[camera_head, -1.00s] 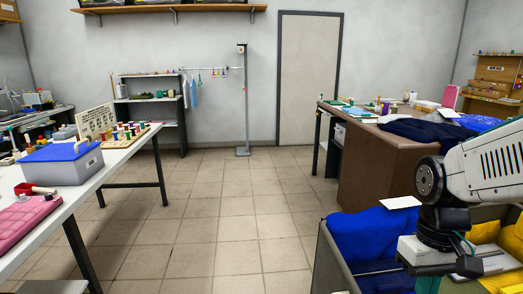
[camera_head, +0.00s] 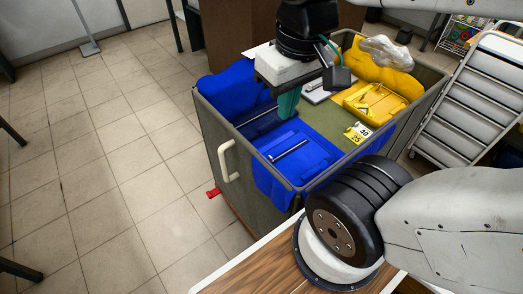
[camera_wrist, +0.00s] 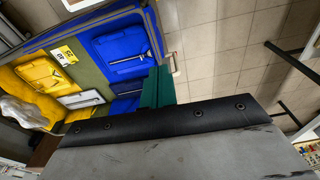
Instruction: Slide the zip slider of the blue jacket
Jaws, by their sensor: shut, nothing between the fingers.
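A blue fabric item (camera_head: 300,160) with a pale zip-like strip (camera_head: 287,150) lies flat in the near part of a grey bin; it also shows in the wrist view (camera_wrist: 110,45). I cannot tell whether it is the jacket, and a slider is too small to make out. My gripper (camera_head: 285,113) has teal fingers, shut and empty, pointing down over the bin just behind the strip. In the wrist view the fingers (camera_wrist: 158,80) appear beside the blue item. I cannot tell whether they touch the fabric.
The bin (camera_head: 225,150) has a cream handle and raised walls around the gripper. More blue fabric (camera_head: 232,88) bulges at its left. Yellow items (camera_head: 375,103) and a numbered yellow-and-white tag (camera_head: 358,132) lie at the right.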

